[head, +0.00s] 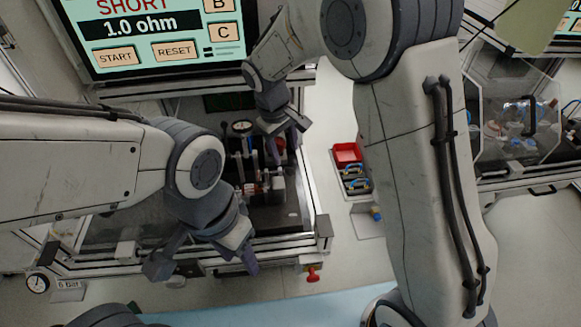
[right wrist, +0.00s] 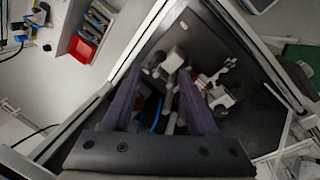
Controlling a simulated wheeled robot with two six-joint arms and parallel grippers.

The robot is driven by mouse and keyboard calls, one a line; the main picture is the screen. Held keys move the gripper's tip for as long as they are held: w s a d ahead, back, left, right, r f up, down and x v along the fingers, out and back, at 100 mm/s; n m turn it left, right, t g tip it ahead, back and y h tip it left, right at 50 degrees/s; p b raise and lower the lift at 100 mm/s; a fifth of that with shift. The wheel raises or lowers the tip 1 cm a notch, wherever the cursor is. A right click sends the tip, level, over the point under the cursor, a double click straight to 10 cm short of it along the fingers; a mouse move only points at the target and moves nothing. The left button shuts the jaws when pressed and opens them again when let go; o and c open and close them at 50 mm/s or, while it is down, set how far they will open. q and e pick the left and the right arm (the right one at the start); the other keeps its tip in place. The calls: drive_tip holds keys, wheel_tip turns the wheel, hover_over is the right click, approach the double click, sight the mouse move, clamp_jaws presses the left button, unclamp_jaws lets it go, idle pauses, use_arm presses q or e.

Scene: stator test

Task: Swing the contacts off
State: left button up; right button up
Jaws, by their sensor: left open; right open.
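The test fixture with its contacts (head: 262,188) stands inside the framed test station in the head view, partly hidden by my arms. It shows grey blocks, upright posts and a small red part. In the right wrist view a grey block (right wrist: 174,60) and a pale lever-like part with red (right wrist: 216,88) lie beyond the fingers. My right gripper (head: 287,138) is open above the fixture; in its wrist view (right wrist: 158,85) posts and a blue wire show between the fingers, and contact cannot be told. My left gripper (head: 205,265) is open at the station's front edge, apart from the fixture.
A screen (head: 155,35) behind reads SHORT, 1.0 ohm, with START and RESET buttons. A red bin (head: 347,152) and a parts tray (head: 355,180) stand right of the station. A clear enclosure (head: 515,115) stands far right.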

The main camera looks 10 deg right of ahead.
sight(290, 169)
drive_tip(key=f, duration=0.3)
drive_tip(key=d+f+p, duration=0.1)
drive_tip(key=f, duration=0.2)
drive_tip(key=w+f+p, duration=0.1)
drive_tip(key=f, duration=0.3)
drive_tip(key=shift+d, duration=0.3)
drive_tip(key=shift+c, duration=0.3)
clamp_jaws()
drive_tip(key=shift+r, duration=0.15)
idle(0.5)
